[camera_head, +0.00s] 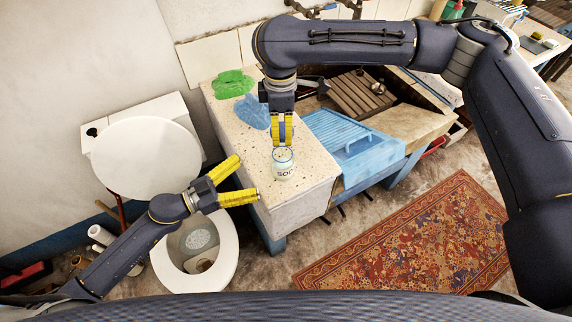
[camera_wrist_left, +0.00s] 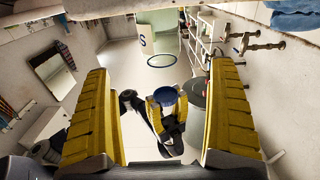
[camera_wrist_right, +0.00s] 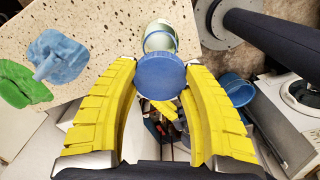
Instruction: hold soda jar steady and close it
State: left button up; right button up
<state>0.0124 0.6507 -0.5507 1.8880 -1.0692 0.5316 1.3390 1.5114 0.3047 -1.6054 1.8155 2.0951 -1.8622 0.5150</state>
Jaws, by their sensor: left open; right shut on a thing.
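The soda jar (camera_head: 283,170) is pale green with dark letters and stands upright on the speckled stone ledge. It shows upside down at the top of the left wrist view (camera_wrist_left: 158,42), with its rim facing a gap. My right gripper (camera_head: 282,142) is above the jar, fingers pointing down. It is shut on a round blue lid (camera_wrist_right: 161,77), which also shows in the left wrist view (camera_wrist_left: 164,95) apart from the jar's mouth. My left gripper (camera_head: 248,177) is open and empty, left of the jar, its fingers pointing toward it. It does not touch the jar.
On the ledge (camera_head: 240,140) lie a blue cloth (camera_head: 252,111) and a green cloth (camera_head: 232,84), behind the jar. A blue washboard-like rack (camera_head: 352,143) is to the right. A toilet (camera_head: 225,262) stands below left. The jar is near the ledge's front end.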

dwell(0.3)
pick_arm(q)
jog(key=shift+x, duration=5.95)
jog(key=shift+c, duration=0.4)
jog(key=c, duration=1.7)
pick_arm(e)
send_over(282, 146)
jog(key=s, duration=0.3)
jog(key=shift+w+f, duration=0.15)
jog(key=shift+f, duration=1.1)
jog(key=shift+w+f, duration=0.1)
jog(key=shift+f, duration=1.15)
jog(key=shift+f, duration=0.1)
jog(key=shift+f, duration=0.8)
jog(key=shift+f, duration=0.55)
